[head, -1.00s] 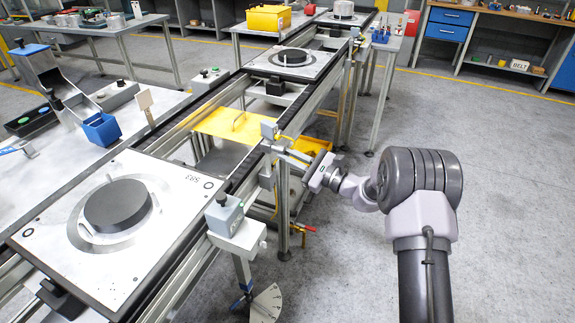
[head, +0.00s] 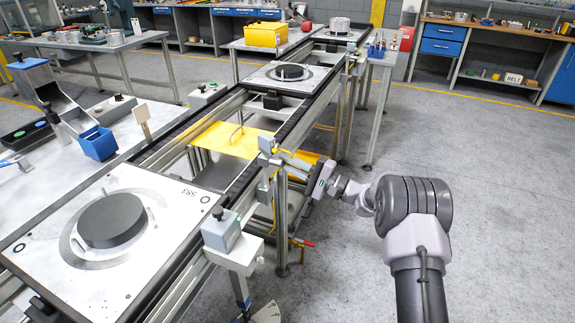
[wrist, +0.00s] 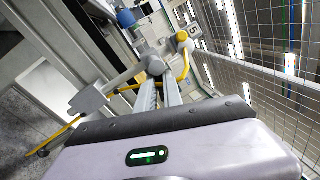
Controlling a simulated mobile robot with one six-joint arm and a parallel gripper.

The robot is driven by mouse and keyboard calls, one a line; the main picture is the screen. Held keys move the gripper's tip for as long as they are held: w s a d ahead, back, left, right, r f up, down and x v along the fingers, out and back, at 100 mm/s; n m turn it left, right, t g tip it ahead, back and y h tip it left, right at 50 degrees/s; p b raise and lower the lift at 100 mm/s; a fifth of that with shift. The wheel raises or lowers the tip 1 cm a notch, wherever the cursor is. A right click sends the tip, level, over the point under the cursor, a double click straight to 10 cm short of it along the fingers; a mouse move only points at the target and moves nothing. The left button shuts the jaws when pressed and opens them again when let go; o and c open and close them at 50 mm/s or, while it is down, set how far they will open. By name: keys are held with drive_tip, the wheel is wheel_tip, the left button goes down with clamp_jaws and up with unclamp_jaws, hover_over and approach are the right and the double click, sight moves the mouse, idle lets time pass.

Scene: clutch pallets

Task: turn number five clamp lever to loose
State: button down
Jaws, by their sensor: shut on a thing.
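My gripper (head: 284,154) reaches left to a grey fixture (head: 267,144) on the conveyor frame's near side. In the wrist view my gripper's fingers (wrist: 156,76) are close together on a grey rounded piece of the clamp lever (wrist: 153,65); the exact contact is partly hidden. A yellow ball knob (wrist: 182,37) and a bent yellow rod (wrist: 186,64) are just beyond and right of the fingertips. A small plate marked 5 (wrist: 195,44) is beside the knob. The lever's loose or tight marking is not readable.
A grey box (head: 221,231) on a bracket juts out nearer me. A wire mesh (wrist: 255,75) runs along the right in the wrist view. The floor at right is clear.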

drive_tip(key=shift+r+n, duration=0.15)
drive_tip(key=shift+n, duration=0.55)
drive_tip(key=c, duration=1.5)
unclamp_jaws()
drive_tip(key=shift+s, duration=0.1)
drive_tip(key=p+v, duration=0.4)
drive_tip(key=v, duration=1.3)
drive_tip(key=shift+d, duration=0.2)
